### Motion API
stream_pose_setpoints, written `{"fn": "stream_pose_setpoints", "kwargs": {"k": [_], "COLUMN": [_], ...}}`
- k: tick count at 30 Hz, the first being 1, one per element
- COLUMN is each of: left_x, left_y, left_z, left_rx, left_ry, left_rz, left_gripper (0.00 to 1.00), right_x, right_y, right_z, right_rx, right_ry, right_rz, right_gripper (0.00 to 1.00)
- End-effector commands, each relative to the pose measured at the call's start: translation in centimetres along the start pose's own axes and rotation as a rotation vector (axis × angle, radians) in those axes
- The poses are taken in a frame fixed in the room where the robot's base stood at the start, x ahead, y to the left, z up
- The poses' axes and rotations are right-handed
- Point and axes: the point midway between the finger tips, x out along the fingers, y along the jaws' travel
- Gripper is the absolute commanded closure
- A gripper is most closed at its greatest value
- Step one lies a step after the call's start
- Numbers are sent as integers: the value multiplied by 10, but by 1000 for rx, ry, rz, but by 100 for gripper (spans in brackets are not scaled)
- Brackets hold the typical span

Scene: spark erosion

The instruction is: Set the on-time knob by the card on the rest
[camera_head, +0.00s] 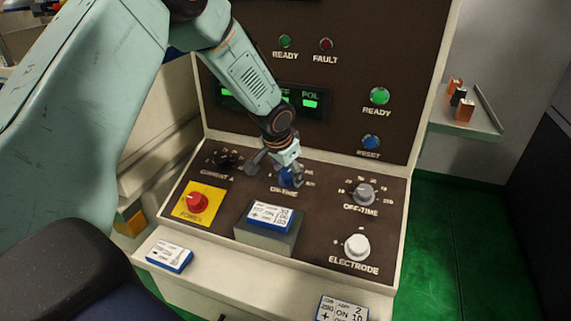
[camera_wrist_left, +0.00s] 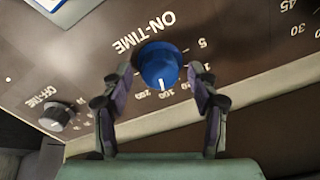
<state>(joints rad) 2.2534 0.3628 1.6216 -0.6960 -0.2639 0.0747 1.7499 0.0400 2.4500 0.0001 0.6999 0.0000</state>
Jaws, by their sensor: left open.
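The blue on-time knob (camera_head: 287,178) sits on the sloping brown panel, partly hidden by my left gripper (camera_head: 275,170) in the head view. In the left wrist view the knob (camera_wrist_left: 158,62) shows whole, its white pointer line toward the 100 mark. My left gripper (camera_wrist_left: 160,78) is open, with one finger on each side of the knob; I see small gaps and no clear contact. A white and blue card (camera_head: 270,215) lies on the grey rest (camera_head: 266,239) below the knob. Its small print seems to have an ON line, but I cannot read the value surely.
Near the on-time knob are the grey off-time knob (camera_head: 362,193), the black current knob (camera_head: 225,160), the red power knob (camera_head: 195,203) and the white electrode knob (camera_head: 357,246). Two other cards lie on the front ledge, left (camera_head: 169,256) and right (camera_head: 341,309).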

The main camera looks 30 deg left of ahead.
Motion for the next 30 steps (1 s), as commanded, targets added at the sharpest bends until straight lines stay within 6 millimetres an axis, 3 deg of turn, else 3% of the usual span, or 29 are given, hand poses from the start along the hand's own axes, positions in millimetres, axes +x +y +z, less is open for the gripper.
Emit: {"fn": "stream_pose_setpoints", "kwargs": {"k": [18, 24, 30], "left_x": [-102, -116, -118], "left_y": [0, 0, 0], "left_z": [-1, 0, 0], "left_rx": [0, 0, 0], "left_ry": [3, 1, 0], "left_rz": [0, 0, 0], "left_gripper": [40, 40, 40], "right_x": [0, 0, 0], "right_y": [0, 0, 0], "right_z": [0, 0, 0], "right_rx": [0, 0, 0], "right_ry": [0, 0, 0], "right_rz": [0, 0, 0], "right_gripper": [60, 60, 60]}}
